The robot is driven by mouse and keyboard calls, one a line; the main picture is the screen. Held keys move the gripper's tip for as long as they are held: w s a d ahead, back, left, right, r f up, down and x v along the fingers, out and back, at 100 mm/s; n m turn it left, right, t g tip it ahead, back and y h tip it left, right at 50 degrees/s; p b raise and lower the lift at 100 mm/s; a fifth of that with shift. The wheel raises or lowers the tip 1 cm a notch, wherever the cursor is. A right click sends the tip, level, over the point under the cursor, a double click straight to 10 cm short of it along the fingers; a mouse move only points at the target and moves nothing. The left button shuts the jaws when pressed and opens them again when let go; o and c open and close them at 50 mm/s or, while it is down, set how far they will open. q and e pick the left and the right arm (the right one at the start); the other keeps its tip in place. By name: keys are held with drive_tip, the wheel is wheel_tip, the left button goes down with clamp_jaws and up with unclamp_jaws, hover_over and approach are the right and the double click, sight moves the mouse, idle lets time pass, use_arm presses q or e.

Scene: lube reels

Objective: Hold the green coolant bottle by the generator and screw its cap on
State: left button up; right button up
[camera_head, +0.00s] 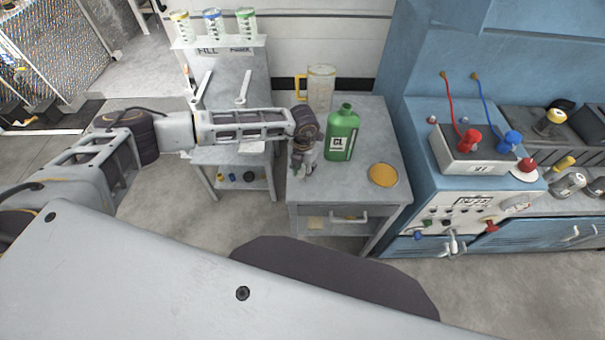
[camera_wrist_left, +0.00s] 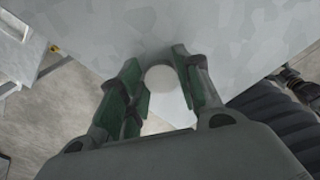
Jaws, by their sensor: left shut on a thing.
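The green coolant bottle (camera_head: 342,135) stands upright on the small grey table by the generator, with a white "CL" label facing me. Its neck points up; whether a cap sits on it is too small to tell. My left gripper (camera_head: 303,172) points down just left of the bottle, low over the table. In the left wrist view my left gripper (camera_wrist_left: 158,85) is shut on a pale round piece (camera_wrist_left: 160,77) that looks like a cap. The bottle is not recognisable there. My right gripper is not in view.
On the grey table (camera_head: 301,195), a clear jug (camera_head: 319,88) with a yellow handle stands behind the bottle and an orange disc (camera_head: 383,175) lies front right. The blue generator (camera_head: 430,190) is close on the right. A rack of small bottles (camera_head: 214,40) is at back left.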

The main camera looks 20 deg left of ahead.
sight(303, 172)
use_arm(q)
drive_tip(key=shift+r, duration=0.15)
wheel_tip(303, 172, up, 10)
drive_tip(key=b, duration=0.1)
idle(0.8)
